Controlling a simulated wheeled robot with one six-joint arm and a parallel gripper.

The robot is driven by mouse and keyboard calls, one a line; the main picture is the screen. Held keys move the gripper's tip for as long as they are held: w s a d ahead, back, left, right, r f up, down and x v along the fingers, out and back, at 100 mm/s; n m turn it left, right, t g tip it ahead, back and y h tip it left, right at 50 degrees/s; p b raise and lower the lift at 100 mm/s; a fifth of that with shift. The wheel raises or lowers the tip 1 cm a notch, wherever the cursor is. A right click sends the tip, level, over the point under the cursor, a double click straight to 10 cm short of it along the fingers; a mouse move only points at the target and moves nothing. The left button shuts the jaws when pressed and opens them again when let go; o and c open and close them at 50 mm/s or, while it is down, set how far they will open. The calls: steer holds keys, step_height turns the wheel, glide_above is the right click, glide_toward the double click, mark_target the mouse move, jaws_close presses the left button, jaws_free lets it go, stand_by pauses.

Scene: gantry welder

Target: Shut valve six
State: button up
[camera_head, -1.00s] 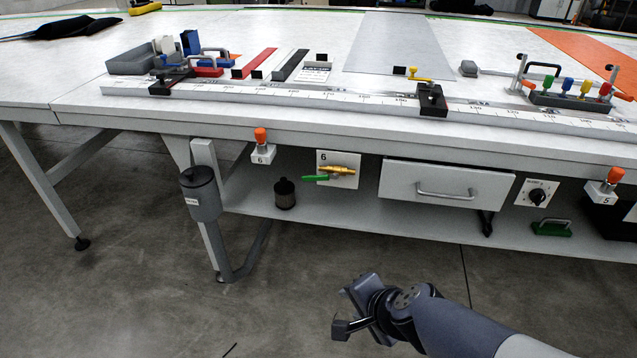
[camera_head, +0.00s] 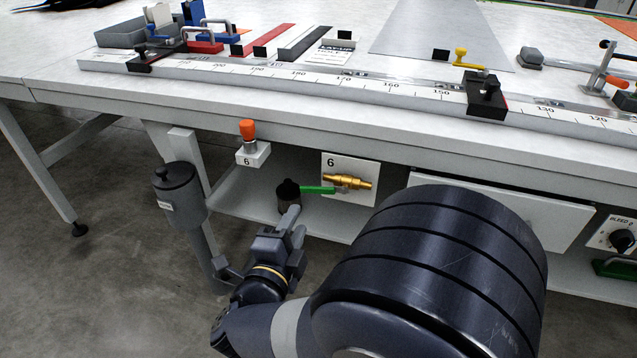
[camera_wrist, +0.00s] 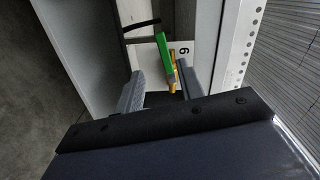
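Valve six is a brass valve (camera_head: 352,181) on a white plate marked 6 (camera_head: 338,165), under the table's front edge. Its green lever (camera_head: 317,190) points left, roughly in line with the brass body. My gripper (camera_head: 257,241) is in front of the table, below and left of the lever. In the wrist view, my gripper (camera_wrist: 162,88) is open and empty. The green lever (camera_wrist: 164,52) shows ahead, between the two fingers in the picture and apart from them. The brass valve (camera_wrist: 173,74) is partly hidden there.
An orange-topped knob (camera_head: 248,130) on a block marked 6 sits left of the plate. A dark canister (camera_head: 289,195) stands on the shelf, partly behind my gripper. A grey cylinder (camera_head: 178,190) hangs on the left leg. A drawer (camera_head: 560,215) is at right, partly behind my arm.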

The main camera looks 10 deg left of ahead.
mark_target(311, 192)
steer(key=w, duration=0.3)
steer(key=w+b, duration=0.1)
steer(key=w, duration=0.6)
steer(key=shift+w+d+b, duration=0.3)
steer(key=shift+w, duration=0.05)
steer(key=shift+c, duration=0.2)
jaws_close()
